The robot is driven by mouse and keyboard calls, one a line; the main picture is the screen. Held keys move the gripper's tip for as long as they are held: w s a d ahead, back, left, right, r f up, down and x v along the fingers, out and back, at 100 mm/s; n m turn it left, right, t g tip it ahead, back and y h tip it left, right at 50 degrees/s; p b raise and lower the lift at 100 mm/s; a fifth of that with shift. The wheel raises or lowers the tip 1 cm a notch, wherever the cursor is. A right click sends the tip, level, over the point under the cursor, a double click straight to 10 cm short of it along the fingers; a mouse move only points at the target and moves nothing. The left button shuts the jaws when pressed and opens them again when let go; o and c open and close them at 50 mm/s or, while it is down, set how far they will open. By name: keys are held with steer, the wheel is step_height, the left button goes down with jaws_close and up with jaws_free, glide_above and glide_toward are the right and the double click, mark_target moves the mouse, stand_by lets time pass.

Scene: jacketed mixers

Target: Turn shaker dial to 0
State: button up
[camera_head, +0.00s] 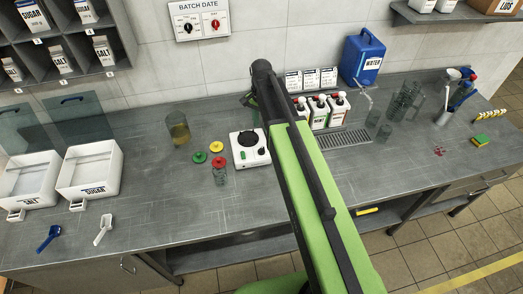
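The shaker (249,149) is a small white box on the grey bench, just left of my green arm. A round dark plate sits on its top. A small dark dial (262,151) shows on its lower right part, close to the arm's edge. The dial's marks and pointer are too small to read. My arm rises from the bottom right to a black joint above and behind the shaker. A dark link shows left of the arm, above the shaker. My gripper's fingers cannot be made out, so I cannot tell their distance from the dial.
A jar with yellowish contents (179,130) and several coloured lids, including a green one (199,157), stand left of the shaker. White bottles (338,107) stand right of my arm. A blue water container (362,57) stands at the back.

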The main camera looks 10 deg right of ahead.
mark_target(261, 149)
step_height(261, 149, down, 15)
steer(key=b, duration=1.3)
steer(key=shift+r, duration=0.2)
jaws_close()
